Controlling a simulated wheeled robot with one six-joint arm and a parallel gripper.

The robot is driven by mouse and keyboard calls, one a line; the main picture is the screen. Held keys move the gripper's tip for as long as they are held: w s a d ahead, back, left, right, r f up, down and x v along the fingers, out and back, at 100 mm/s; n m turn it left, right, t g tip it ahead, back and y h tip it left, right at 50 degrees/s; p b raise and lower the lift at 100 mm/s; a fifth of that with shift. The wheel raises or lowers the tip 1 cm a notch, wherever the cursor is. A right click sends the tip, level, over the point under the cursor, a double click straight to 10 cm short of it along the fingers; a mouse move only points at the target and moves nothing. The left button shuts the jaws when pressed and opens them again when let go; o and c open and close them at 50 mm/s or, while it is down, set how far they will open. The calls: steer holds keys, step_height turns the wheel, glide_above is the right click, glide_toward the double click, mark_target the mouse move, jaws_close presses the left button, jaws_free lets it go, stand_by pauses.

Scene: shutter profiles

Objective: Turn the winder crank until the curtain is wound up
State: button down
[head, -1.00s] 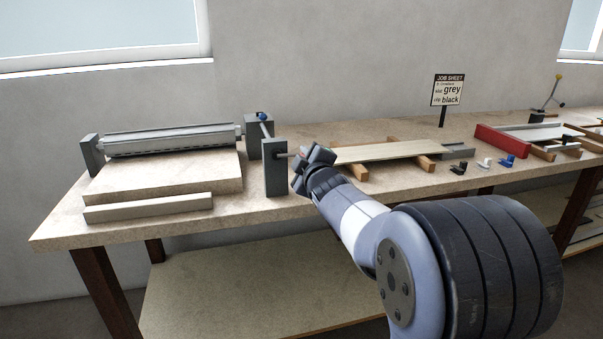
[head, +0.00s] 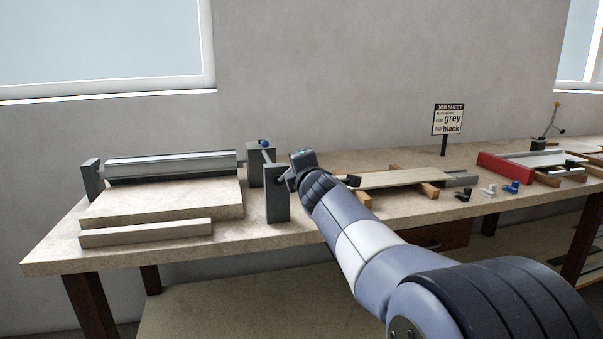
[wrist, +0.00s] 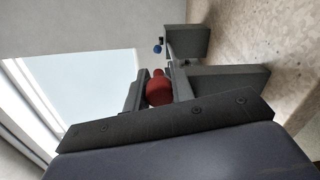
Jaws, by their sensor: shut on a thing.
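The winder stands on the left of the bench in the head view. Its silver, ribbed roller (head: 170,163) lies between grey posts, with a dark band along its lower side. I cannot tell how much curtain is on it. The front grey post (head: 277,194) carries the crank's axle. My gripper (head: 293,171) is just right of this post and hides the crank in the head view. In the wrist view, my gripper's two fingers are shut on the red crank knob (wrist: 158,91), which sits between them. A grey post (wrist: 225,82) is close beside the fingers.
A blue knob (head: 264,143) tops the rear post (head: 256,165). A pale block (head: 160,195) and a long bar (head: 146,233) lie before the roller.

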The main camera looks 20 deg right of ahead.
steer(key=shift+a+r+n, duration=0.15)
steer(key=shift+r+n, duration=0.1)
steer(key=shift+n, duration=0.05)
steer(key=c, duration=1.2)
jaws_free()
steer(key=shift+f, duration=0.1)
steer(key=shift+c, duration=0.2)
steer(key=s, duration=1)
steer(key=shift+s+r+p, duration=0.25)
steer(key=shift+s+p, duration=0.05)
steer(key=shift+s, duration=0.1)
steer(key=shift+w+a, duration=0.1)
steer(key=shift+w, duration=0.05)
steer(key=w, duration=1)
steer(key=shift+w+f+b, duration=0.3)
steer(key=shift+b, duration=0.05)
steer(key=shift+s, duration=0.15)
